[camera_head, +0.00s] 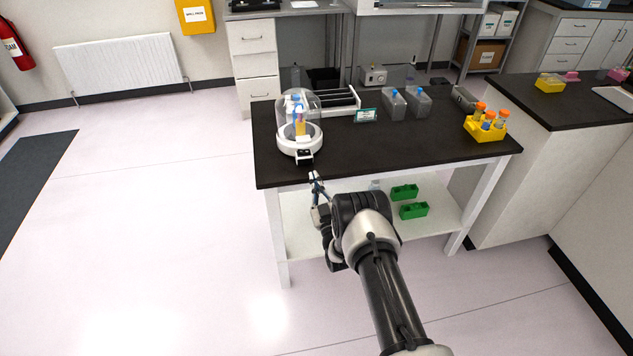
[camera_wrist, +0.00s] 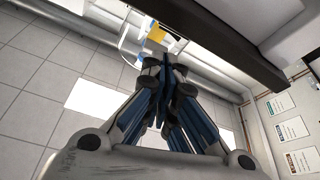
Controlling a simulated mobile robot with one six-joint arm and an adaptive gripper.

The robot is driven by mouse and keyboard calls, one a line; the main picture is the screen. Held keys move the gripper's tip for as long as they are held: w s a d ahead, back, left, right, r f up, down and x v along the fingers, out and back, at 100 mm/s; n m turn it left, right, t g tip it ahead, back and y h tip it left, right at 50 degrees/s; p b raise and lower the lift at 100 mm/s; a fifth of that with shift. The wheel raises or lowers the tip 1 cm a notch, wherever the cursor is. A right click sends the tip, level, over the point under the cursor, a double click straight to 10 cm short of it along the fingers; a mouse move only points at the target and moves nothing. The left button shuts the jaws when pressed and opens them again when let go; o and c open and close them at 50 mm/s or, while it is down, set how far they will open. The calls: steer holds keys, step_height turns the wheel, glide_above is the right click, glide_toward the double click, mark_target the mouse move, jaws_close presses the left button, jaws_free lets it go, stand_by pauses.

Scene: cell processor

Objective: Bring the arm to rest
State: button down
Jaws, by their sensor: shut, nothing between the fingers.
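My arm reaches forward from the bottom of the head view to the front edge of the black-topped bench (camera_head: 350,150). My gripper (camera_head: 314,177) is at that edge, just in front of the cell processor (camera_head: 301,142), a white round base under a clear dome. Coloured parts show inside the dome. In the wrist view my gripper (camera_wrist: 165,62) is shut, its fingers together with nothing between them. The dark bench edge (camera_wrist: 215,45) runs close beside the fingers there. I cannot tell whether the fingertips touch the bench or the processor.
Green racks (camera_head: 413,210) sit on the shelf below. A second counter (camera_head: 570,105) stands to the right. The floor (camera_head: 150,230) at left is clear.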

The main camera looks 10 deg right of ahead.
steer(key=shift+w, duration=0.1)
steer(key=w+r+g+h, duration=0.1)
steer(key=w+r+g, duration=0.35)
steer(key=r, duration=0.95)
steer(key=s+r+m+g+h, duration=0.1)
steer(key=s+r+g, duration=0.1)
steer(key=s+r, duration=0.35)
steer(key=s+r+m+g, duration=0.1)
steer(key=s+r+g, duration=0.15)
steer(key=r, duration=0.55)
steer(key=s+r+m+g, duration=0.2)
steer(key=s+r+g, duration=0.15)
steer(key=s, duration=1.55)
steer(key=s+f+g, duration=0.3)
steer(key=s+g, duration=0.1)
steer(key=s, duration=2.2)
steer(key=shift+a+m, duration=0.2)
steer(key=shift+m, duration=0.1)
steer(key=c, duration=2.4)
jaws_free()
steer(key=shift+g, duration=0.25)
